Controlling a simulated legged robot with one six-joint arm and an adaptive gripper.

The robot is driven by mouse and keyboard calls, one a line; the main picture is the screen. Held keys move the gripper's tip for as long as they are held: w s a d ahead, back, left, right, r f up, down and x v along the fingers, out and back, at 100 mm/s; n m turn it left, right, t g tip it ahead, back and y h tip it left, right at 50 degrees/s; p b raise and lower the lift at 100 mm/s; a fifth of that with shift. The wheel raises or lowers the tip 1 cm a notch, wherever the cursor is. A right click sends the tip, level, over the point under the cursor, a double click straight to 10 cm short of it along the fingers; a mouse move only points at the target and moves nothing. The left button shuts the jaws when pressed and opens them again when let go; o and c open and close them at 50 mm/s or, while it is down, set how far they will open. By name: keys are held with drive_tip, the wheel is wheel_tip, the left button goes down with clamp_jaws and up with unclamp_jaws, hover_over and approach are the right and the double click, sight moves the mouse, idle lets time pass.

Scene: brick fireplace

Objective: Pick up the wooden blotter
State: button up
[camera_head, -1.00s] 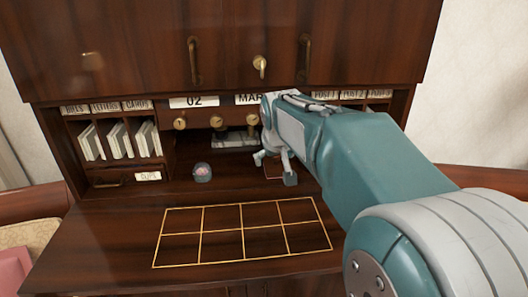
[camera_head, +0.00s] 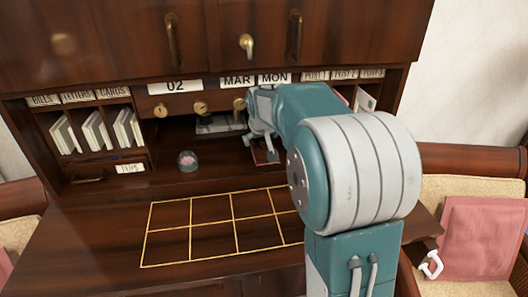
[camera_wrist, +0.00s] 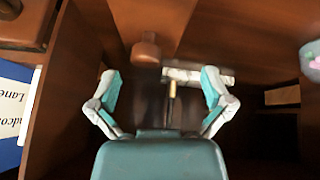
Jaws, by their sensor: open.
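My gripper (camera_head: 260,147) is open at the desk's middle cubby, below the small brass-knobbed drawers. In the wrist view, its two fingers (camera_wrist: 160,80) are spread apart with nothing held between them. A small brown wooden piece with a rounded end (camera_wrist: 147,50), which may be the wooden blotter, shows just beyond the fingertips and apart from them. A thin brass-coloured rod and a pale bar (camera_wrist: 195,76) show near the right finger. In the head view, my gripper and arm hide much of this spot, and I cannot make out the blotter clearly.
A small glass bowl with pink contents (camera_head: 187,161) stands left of my gripper. Cubbies with upright cards (camera_head: 95,132) are at the left. A wooden divider (camera_wrist: 62,90) and a blue-and-white card (camera_wrist: 14,105) are close by the gripper.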

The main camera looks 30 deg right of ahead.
sight(261, 142)
drive_tip(key=x, duration=0.5)
drive_tip(key=shift+d+r, duration=0.1)
drive_tip(key=shift+d, duration=0.05)
drive_tip(key=shift+c, duration=0.3)
